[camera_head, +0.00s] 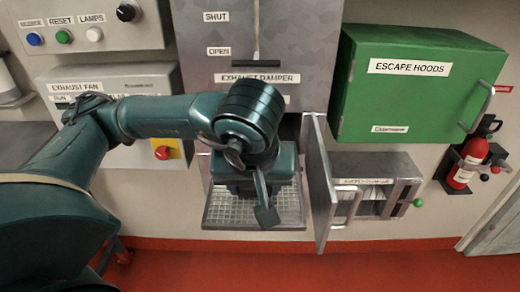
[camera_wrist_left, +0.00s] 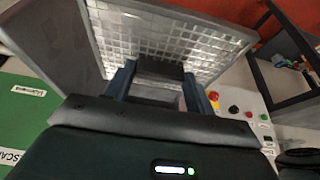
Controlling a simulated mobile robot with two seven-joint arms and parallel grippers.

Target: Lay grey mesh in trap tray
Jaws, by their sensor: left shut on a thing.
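The grey mesh (camera_head: 225,212), a pale square grid, shows low in the open trap compartment under the exhaust damper panel. It also fills the upper middle of the left wrist view (camera_wrist_left: 200,48). My left gripper (camera_head: 245,190) reaches down over it, its fingers mostly hidden by my own wrist in the head view. In the left wrist view its blue fingers (camera_wrist_left: 158,85) stand either side of a dark block against the grid, and it is shut on the mesh. I cannot tell the trap tray apart from the mesh or whether they touch. My right gripper is not in view.
The open metal door (camera_head: 317,180) stands close to the right of my left gripper. A green escape hoods box (camera_head: 410,95) hangs upper right, above a small metal cabinet (camera_head: 375,165). A red emergency button (camera_head: 162,152) is at left.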

